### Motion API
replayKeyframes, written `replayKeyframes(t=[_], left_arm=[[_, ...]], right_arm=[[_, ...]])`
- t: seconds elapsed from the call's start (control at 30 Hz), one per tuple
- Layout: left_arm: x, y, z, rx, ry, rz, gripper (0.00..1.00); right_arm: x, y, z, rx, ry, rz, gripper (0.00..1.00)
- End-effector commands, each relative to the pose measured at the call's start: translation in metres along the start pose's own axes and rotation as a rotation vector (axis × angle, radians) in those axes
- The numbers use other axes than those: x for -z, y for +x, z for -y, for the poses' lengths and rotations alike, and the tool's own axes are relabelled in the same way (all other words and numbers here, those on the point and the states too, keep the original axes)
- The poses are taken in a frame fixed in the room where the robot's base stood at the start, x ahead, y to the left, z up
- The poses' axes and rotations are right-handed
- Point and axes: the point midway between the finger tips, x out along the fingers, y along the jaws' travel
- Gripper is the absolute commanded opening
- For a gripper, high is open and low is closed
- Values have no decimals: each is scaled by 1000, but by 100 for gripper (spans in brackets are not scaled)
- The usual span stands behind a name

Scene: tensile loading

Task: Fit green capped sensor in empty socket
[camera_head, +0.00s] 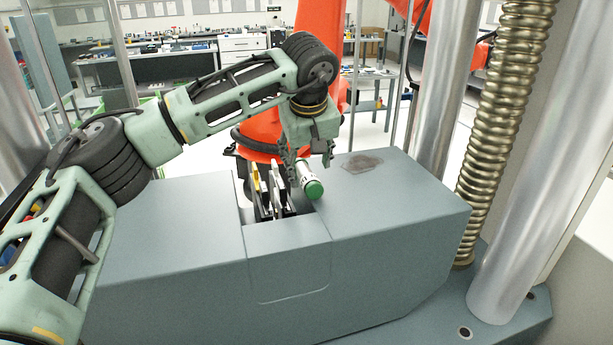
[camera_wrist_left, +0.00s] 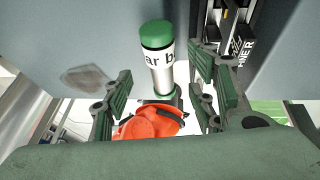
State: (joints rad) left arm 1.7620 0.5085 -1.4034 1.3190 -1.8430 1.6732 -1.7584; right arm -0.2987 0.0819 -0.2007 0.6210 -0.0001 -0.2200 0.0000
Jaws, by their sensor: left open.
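The sensor (camera_head: 307,176) is a white cylinder with dark lettering and a green cap. It is tilted in the head view, cap toward me, at the right edge of the recess in the grey block. My left gripper (camera_head: 309,160) is open, pointing down over it. In the left wrist view the sensor (camera_wrist_left: 160,72) shows between the spread fingers of the left gripper (camera_wrist_left: 161,75), with a gap on each side. I cannot tell what its lower end rests on. A black holder (camera_head: 264,207) with upright pieces stands in the recess; no empty socket shows clearly. My right gripper is not in view.
The grey block (camera_head: 390,205) has a dark patch (camera_head: 362,163) on its clear top. An orange robot arm (camera_head: 318,40) stands close behind. Metal columns (camera_head: 540,150) and a ribbed screw (camera_head: 500,120) rise at right. Lab benches are far behind.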

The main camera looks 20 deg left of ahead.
Motion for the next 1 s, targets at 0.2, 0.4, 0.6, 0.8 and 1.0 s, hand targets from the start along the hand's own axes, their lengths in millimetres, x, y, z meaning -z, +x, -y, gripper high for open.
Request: replayKeyframes(t=[0.2,0.4,0.6,0.8,1.0], left_arm=[[0,30,0,2,-2,3,53],[-1,46,0,-1,-2,0,53],[-1,47,0,-1,-2,0,51],[-1,46,0,-1,-2,0,34],[-1,46,0,-1,-3,0,16]], right_arm=[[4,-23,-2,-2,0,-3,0],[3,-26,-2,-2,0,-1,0],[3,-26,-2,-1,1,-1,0],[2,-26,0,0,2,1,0],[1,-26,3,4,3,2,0]])
